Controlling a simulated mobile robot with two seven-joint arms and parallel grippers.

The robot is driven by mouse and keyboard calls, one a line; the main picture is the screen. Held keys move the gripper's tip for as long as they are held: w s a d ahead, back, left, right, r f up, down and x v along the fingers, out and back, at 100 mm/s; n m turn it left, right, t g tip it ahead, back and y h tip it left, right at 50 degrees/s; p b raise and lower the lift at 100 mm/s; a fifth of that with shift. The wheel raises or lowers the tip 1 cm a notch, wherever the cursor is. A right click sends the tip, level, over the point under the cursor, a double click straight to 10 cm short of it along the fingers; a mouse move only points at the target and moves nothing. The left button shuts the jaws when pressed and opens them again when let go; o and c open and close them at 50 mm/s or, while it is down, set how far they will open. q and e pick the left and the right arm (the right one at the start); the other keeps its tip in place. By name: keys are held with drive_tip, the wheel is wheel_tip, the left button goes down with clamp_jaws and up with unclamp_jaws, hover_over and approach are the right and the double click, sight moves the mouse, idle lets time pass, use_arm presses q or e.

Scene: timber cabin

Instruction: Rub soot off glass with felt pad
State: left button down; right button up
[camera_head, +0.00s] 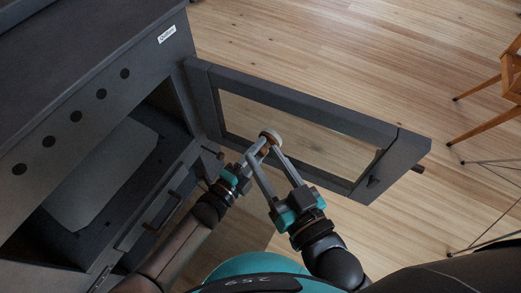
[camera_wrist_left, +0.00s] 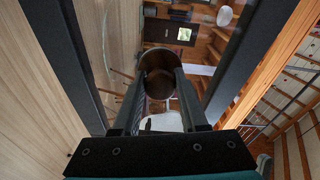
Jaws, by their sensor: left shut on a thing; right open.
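The round felt pad (camera_head: 270,135), pale with a brown grip, is at the near side of the stove door's glass (camera_head: 305,135). My left gripper (camera_head: 262,147) is shut on it. In the left wrist view the brown round end of the felt pad (camera_wrist_left: 157,68) sits between the fingertips. My right gripper (camera_head: 263,155) is open, its fingers reaching close beside the pad and the left fingertips; I cannot tell whether they touch. The glass looks clear with the floor showing through; soot is hard to make out. Whether the pad touches the glass is unclear.
The dark stove (camera_head: 85,110) stands at the left with its firebox open. Its framed door (camera_head: 300,95) is swung open to the right, with a latch (camera_head: 373,181) at its far end. A wooden chair (camera_head: 508,75) stands at the right. The plank floor behind the door is clear.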

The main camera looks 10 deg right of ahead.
use_arm(q)
drive_tip(key=p+v, duration=0.1)
drive_tip(key=v, duration=0.2)
drive_tip(key=shift+s+a, duration=0.1)
drive_tip(key=shift+p+v, duration=0.4)
drive_tip(key=shift+v, duration=0.95)
drive_tip(key=v, duration=0.3)
drive_tip(key=shift+p, duration=0.35)
